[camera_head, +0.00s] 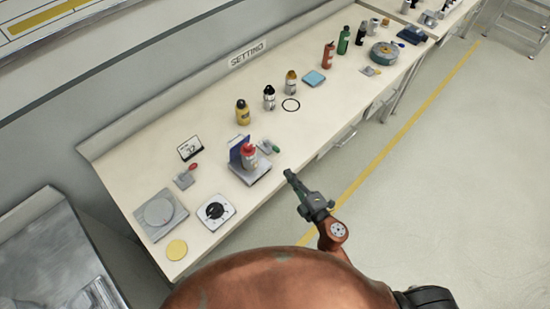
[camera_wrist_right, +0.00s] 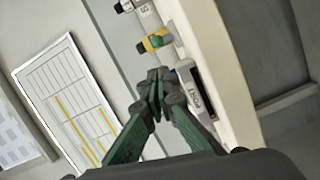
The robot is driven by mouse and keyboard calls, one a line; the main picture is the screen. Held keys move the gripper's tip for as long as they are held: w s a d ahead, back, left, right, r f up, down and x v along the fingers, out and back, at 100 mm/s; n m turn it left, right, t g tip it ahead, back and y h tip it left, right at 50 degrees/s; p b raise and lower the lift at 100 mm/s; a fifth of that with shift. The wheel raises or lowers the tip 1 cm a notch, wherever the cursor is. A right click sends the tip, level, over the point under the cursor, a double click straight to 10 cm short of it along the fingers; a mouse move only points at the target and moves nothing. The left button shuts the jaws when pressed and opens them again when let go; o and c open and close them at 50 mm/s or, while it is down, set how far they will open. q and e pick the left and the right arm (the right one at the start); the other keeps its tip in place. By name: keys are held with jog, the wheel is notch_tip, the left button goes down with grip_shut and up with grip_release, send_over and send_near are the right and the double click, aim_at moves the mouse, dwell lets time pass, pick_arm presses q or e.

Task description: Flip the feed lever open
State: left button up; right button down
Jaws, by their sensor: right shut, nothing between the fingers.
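Several small grey lever units sit on the bench. One with a red handle (camera_head: 187,176) is on the left, one with a green handle (camera_head: 268,147) is beside the blue-backed stand (camera_head: 236,148), and another (camera_head: 371,71) is farther back. I cannot tell which is the feed lever. My right gripper (camera_head: 289,175) is shut and empty near the bench's front edge, to the right of the stand and apart from the green-handled lever. Its green fingers also show closed in the right wrist view (camera_wrist_right: 157,82). My left gripper is not in view.
A red and white bottle (camera_head: 250,156) stands on the stand. The front middle of the bench is clear.

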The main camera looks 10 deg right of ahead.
dwell(0.3)
send_near(272, 147)
jog(key=w+a, duration=0.1)
jog(key=w, duration=0.1)
jog(key=w+a, duration=0.2)
jog(key=shift+w+a+f, duration=0.15)
jog(key=shift+w, duration=0.05)
dwell(0.5)
